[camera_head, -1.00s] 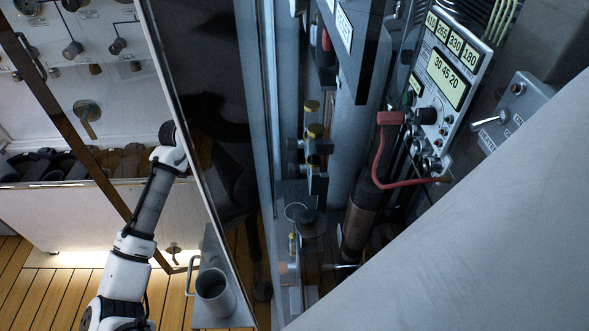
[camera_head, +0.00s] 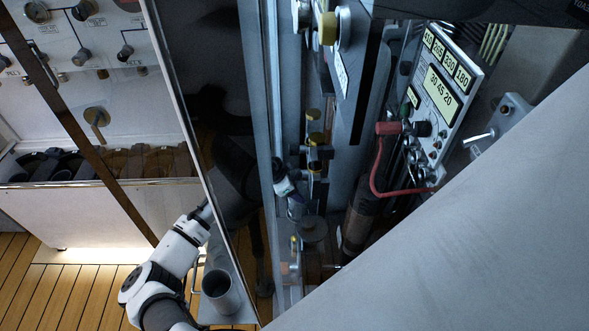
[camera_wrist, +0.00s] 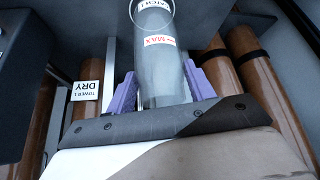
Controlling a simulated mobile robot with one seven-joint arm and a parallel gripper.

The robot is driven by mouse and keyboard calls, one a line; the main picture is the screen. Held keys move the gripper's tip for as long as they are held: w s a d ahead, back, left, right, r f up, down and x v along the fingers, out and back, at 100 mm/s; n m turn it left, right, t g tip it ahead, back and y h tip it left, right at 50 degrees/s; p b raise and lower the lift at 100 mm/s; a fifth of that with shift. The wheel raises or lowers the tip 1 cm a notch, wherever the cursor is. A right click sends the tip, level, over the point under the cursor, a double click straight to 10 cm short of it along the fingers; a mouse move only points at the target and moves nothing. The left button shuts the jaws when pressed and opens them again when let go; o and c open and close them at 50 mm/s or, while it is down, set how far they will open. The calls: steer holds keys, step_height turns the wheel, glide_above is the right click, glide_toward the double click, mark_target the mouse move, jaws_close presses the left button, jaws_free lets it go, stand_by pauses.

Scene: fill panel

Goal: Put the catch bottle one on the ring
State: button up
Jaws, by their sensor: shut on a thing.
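Catch bottle one (camera_wrist: 158,62) is a clear cylinder with a "CATCH 1" label near its rim and a red "MAX" mark. In the wrist view it stands between the purple fingers of my gripper (camera_wrist: 162,88), which is shut on it. In the head view my gripper (camera_head: 296,205) is inside the narrow bay of the panel, close beside a dark round disc (camera_head: 314,230). The bottle is hard to make out there. I cannot clearly pick out the ring; my gripper covers part of that area.
Brass-capped valves (camera_head: 314,140) stand just above my gripper. A red hose (camera_head: 377,170) and a display panel (camera_head: 440,85) are to the right. A metal cup (camera_head: 220,290) stands at the lower left. Brown cylinders (camera_wrist: 225,75) and a "TOWER 1 DRY" sign (camera_wrist: 86,92) show in the wrist view.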

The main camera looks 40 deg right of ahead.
steer(key=shift+f, duration=0.2)
steer(key=o, duration=1.2)
steer(key=shift+r, duration=0.1)
steer(key=b+v, duration=0.3)
steer(key=v, duration=0.9)
steer(key=shift+r, duration=0.1)
steer(key=shift+r, duration=0.1)
